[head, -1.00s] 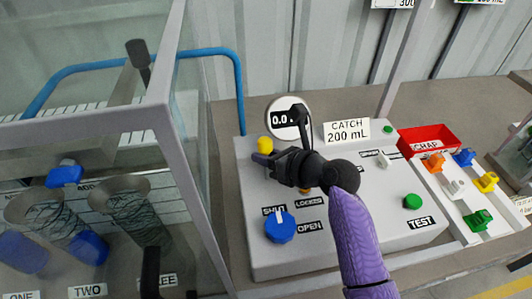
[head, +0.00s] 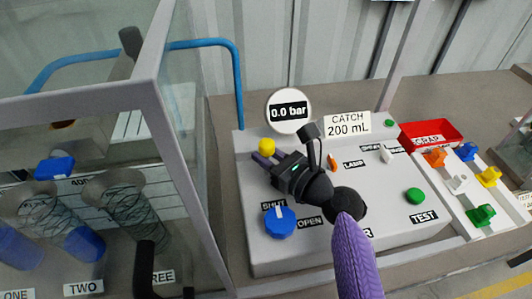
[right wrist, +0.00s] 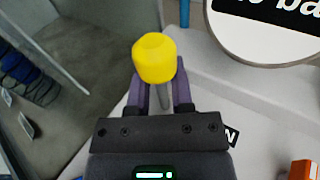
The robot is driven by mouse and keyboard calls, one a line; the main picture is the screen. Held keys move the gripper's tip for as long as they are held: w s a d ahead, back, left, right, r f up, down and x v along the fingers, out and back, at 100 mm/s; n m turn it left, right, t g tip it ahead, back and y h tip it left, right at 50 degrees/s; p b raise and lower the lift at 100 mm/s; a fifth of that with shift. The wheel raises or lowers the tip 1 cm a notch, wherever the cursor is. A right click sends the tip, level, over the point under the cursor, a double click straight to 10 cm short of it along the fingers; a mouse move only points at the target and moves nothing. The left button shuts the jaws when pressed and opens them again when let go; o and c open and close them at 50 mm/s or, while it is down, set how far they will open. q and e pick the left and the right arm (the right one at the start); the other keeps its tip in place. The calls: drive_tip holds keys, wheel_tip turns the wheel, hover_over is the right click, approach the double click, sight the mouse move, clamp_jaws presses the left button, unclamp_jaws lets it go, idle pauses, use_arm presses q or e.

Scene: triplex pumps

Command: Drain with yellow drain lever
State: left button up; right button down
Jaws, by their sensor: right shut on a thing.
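The yellow drain lever (head: 266,145) stands at the back left of the grey console, a yellow knob on a thin grey stem. My right gripper (head: 261,158) is at the lever, its purple fingers just below the knob. In the right wrist view the yellow knob (right wrist: 154,58) shows above the fingertips, and the right gripper (right wrist: 160,92) is shut on the stem between its two fingers. The lower end of the stem is hidden. My left gripper is not in view.
A round gauge (head: 289,111) reading 0.0 bar stands behind the lever. A blue SHUT/OPEN knob (head: 280,222) is on the console front. A glass-walled case (head: 190,170) rises close on the left. A red scrap bin (head: 431,133) and coloured valve pieces are at right.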

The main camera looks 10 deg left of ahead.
drive_tip(key=shift+r, duration=0.45)
drive_tip(key=shift+c, duration=2.4)
unclamp_jaws()
drive_tip(key=shift+f, duration=0.2)
drive_tip(key=p+v, duration=0.2)
drive_tip(key=v, duration=0.8)
drive_tip(key=shift+f, duration=0.15)
